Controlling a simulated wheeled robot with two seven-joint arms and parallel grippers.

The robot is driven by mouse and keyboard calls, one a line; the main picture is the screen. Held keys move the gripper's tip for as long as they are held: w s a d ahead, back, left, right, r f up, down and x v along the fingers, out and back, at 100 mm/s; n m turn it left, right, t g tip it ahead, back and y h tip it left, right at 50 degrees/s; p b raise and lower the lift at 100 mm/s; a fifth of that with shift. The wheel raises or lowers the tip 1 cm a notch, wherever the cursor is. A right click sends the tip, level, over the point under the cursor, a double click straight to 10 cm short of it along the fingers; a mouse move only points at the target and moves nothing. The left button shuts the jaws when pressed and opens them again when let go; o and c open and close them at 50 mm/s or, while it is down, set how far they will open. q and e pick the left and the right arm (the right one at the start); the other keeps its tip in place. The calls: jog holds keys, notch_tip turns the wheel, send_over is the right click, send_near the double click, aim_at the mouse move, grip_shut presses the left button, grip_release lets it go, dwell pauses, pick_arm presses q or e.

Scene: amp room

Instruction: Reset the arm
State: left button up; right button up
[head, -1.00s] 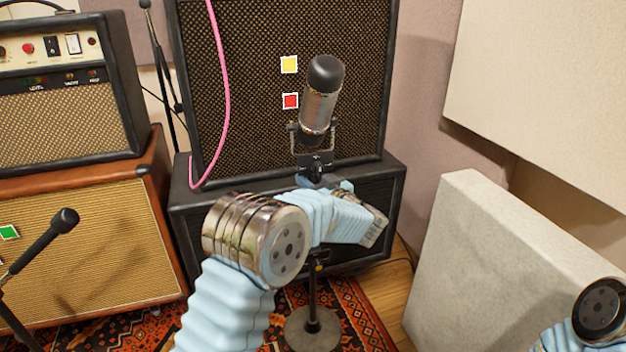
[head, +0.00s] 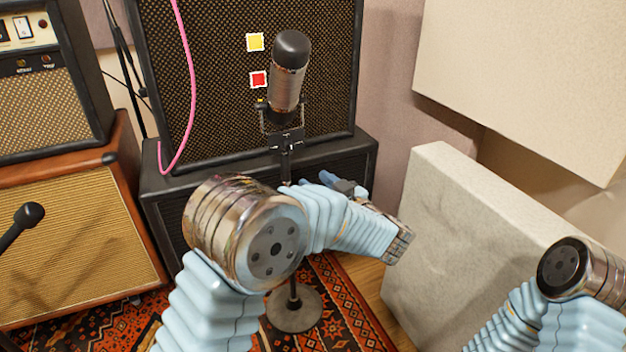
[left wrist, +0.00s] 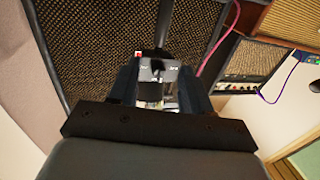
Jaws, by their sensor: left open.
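My left gripper (head: 341,183) is open, past the bend of my light blue left arm in the head view. It is partly hidden behind my wrist, low and right of the mount of a silver microphone with a black top (head: 288,90). The microphone stands upright on a black stand with a round base (head: 294,309). In the left wrist view, the two dark fingers of my left gripper (left wrist: 160,80) stand apart. A black bracket (left wrist: 158,70) shows between them; I cannot tell its distance. My right arm enters at the lower right, its gripper out of view.
A large speaker cabinet (head: 210,85) with yellow and red squares stands behind the microphone on a black box (head: 325,155). A pink cable (head: 190,80) hangs in front. Amplifiers and another microphone (head: 28,215) are left. A pale panel (head: 440,240) stands close on the right.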

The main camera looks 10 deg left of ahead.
pick_arm(q)
jog(key=w+a+f+m+t+h+p, duration=0.1)
jog(key=a+f+m+h, duration=0.15)
jog(key=f, duration=0.45)
jog(key=w+a+f+m+h+p, duration=0.1)
jog(key=w+f+m+h, duration=0.2)
jog(key=f, duration=0.5)
jog(key=s+f+m+g+h, duration=0.1)
jog(key=s+f+g+h, duration=0.1)
jog(key=s+f+h, duration=0.3)
jog(key=s+f+g+h, duration=0.1)
jog(key=s+f, duration=0.1)
jog(key=f, duration=0.5)
jog(key=s+d+f+g+h+p, duration=0.1)
jog(key=s+f+g+h, duration=0.2)
jog(key=s, duration=1)
jog(key=s+d+f+m+g+h+p, duration=0.1)
jog(key=s+f+g+h, duration=0.2)
jog(key=s, duration=0.9)
notch_tip(320, 180, down, 4)
jog(key=g, duration=0.3)
jog(key=shift+s+f, duration=0.25)
jog(key=shift+s, duration=0.15)
